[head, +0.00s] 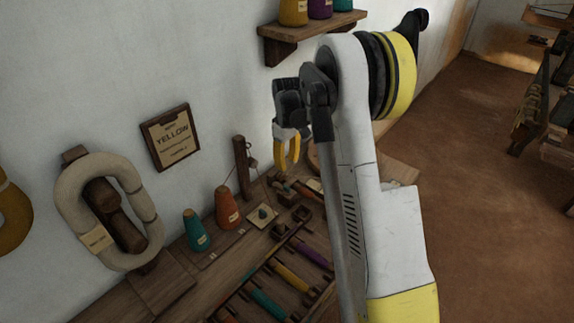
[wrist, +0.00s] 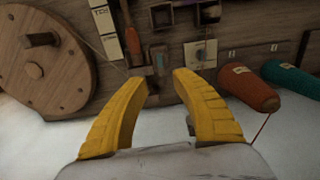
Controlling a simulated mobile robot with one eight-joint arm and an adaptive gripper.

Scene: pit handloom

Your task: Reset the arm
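My gripper (head: 287,152) hangs over the wooden bench in the head view, pointing down, with my arm folded up at the right. In the wrist view its two yellow fingers (wrist: 162,80) stand apart with a clear gap. Nothing is held between them. The bench top (wrist: 290,28) shows beyond the fingertips, and the fingers appear clear of it.
An orange cone (head: 227,208) and a teal cone (head: 196,231) stand on the bench by the wall. Several coloured bobbins (head: 292,278) lie in a rack. A shelf (head: 300,30) juts out above. The brown floor (head: 470,190) at right is open.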

